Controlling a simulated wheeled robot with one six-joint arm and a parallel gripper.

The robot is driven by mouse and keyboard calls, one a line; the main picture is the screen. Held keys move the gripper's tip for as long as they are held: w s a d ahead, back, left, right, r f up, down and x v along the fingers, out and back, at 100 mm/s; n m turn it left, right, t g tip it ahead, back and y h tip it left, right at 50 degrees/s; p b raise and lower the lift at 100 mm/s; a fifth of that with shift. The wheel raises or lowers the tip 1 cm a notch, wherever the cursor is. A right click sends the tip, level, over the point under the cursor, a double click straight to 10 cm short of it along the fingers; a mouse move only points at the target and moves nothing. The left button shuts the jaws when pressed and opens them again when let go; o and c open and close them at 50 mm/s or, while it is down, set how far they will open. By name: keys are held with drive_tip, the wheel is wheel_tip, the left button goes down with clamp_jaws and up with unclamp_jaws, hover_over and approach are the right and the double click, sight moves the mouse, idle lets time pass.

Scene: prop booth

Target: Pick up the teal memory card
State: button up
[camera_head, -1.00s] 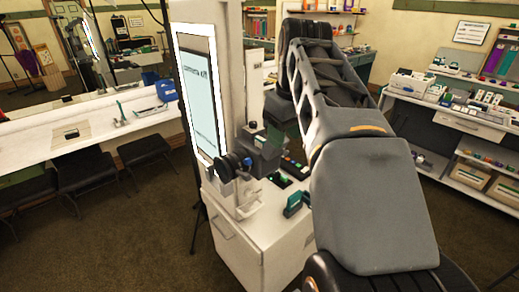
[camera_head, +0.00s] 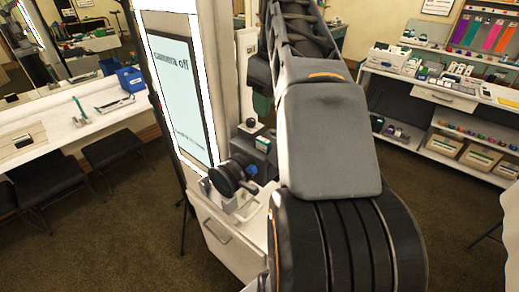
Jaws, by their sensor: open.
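I cannot make out the teal memory card for sure now. The white cabinet (camera_head: 222,232) stands in the middle, and my arm covers most of its top. A black camera-like device (camera_head: 226,178) with a round front and a small blue knob sits on the visible left part of the top. A dark box with a teal face (camera_head: 263,144) shows just behind it, beside my arm; I cannot tell what it is. My gripper is not in view; my arm rises through the middle and leaves the top of the picture.
A tall lit panel reading "camera off" (camera_head: 180,90) stands at the cabinet's back left. A white counter (camera_head: 60,135) with a blue bin (camera_head: 131,79) and dark stools runs along the left. White shelves (camera_head: 425,93) with small goods stand right. Brown carpet (camera_head: 120,235) is open at front left.

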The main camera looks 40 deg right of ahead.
hover_over(264, 140)
drive_tip(key=f, duration=0.5)
drive_tip(key=shift+s, duration=0.3)
drive_tip(key=shift+w+f+p, duration=0.2)
drive_tip(key=shift+f, duration=1.1)
drive_tip(key=shift+w+f+p, duration=0.2)
drive_tip(key=shift+f, duration=1.1)
drive_tip(key=shift+c, duration=0.4)
clamp_jaws()
